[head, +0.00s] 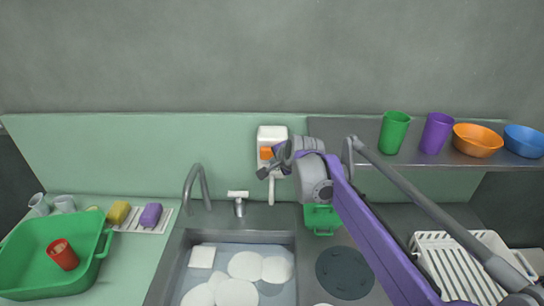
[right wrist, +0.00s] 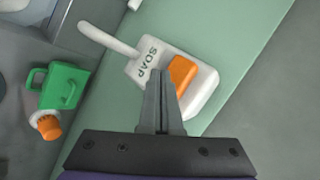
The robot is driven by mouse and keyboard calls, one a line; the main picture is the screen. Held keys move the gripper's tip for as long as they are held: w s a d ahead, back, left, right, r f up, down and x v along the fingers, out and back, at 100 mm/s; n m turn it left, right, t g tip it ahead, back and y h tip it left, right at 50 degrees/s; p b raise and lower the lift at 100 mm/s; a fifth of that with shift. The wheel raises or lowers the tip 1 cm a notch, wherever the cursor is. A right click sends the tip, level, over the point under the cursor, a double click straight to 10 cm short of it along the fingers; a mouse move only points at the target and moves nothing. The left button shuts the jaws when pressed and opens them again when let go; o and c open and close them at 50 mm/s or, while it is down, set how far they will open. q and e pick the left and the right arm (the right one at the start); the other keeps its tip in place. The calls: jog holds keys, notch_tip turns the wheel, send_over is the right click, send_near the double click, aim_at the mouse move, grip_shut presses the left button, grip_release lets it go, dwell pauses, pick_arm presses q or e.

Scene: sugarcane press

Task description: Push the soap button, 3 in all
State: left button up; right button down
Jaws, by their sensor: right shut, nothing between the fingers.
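The white soap dispenser (head: 272,136) is on the green wall panel behind the sink, with an orange button (head: 266,153) on its front. In the right wrist view the dispenser (right wrist: 203,100) shows the word SOAP, a white spout, and the orange button (right wrist: 181,74). My right gripper (head: 264,174) is shut and empty, in front of the dispenser at about the button's lower edge. In the right wrist view its closed fingertips (right wrist: 161,74) overlap the button's near side; whether they touch it I cannot tell. My left gripper is not in view.
A sink (head: 186,284) with white plates lies below, with a grey faucet (head: 196,182). A green jug (right wrist: 64,86) with an orange cap stands near the dispenser. A shelf (head: 345,150) at right holds cups and bowls. A green basin (head: 35,236) sits at left.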

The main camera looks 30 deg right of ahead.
jog(key=shift+s, duration=0.1)
jog(key=s+a, duration=0.1)
jog(key=s, duration=0.1)
jog(key=s+a, duration=0.1)
jog(key=s, duration=0.1)
jog(key=shift+a, duration=0.35)
dwell(2.3)
